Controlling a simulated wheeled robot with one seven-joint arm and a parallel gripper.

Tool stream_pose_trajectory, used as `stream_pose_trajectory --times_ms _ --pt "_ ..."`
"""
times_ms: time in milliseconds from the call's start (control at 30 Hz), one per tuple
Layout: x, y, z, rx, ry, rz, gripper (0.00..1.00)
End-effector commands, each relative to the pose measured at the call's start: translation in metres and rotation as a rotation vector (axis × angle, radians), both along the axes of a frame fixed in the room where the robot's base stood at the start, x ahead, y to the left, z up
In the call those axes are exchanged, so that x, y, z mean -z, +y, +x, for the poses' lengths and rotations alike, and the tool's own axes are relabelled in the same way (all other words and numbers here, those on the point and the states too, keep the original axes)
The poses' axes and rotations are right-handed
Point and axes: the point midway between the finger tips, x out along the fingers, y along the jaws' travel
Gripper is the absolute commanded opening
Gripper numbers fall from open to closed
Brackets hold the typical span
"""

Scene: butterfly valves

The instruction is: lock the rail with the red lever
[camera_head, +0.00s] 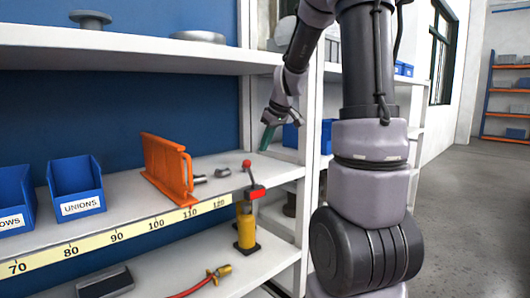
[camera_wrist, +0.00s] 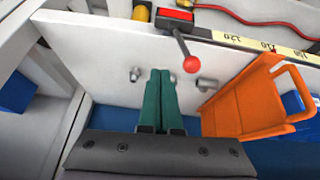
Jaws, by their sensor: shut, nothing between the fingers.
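The red lever (camera_head: 247,164) has a round red knob on a thin dark stem. It stands up from a red block (camera_head: 255,192) at the right end of the yellow scale rail (camera_head: 150,224). In the wrist view the knob (camera_wrist: 190,65) is right of my fingertips, and the red block (camera_wrist: 175,14) is at the top. My gripper (camera_head: 267,137) is above the shelf's right part, behind the lever and apart from it. Its green fingers (camera_wrist: 161,73) are together and empty.
An orange stop (camera_head: 168,168) stands on the shelf left of the lever, with small metal fittings (camera_head: 222,172) between them. Blue bins (camera_head: 76,187) sit further left. An upper shelf (camera_head: 130,45) overhangs. A yellow bottle (camera_head: 246,228) stands below.

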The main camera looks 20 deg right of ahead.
Motion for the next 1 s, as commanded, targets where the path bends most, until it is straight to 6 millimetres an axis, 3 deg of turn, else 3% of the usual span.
stream_pose_trajectory --times_ms 433,1000 --pt "-0.066 0.001 -0.039 0.0 -0.006 -0.002 0.0" --pt "-0.075 0.0 -0.045 0.001 -0.004 -0.002 0.0"
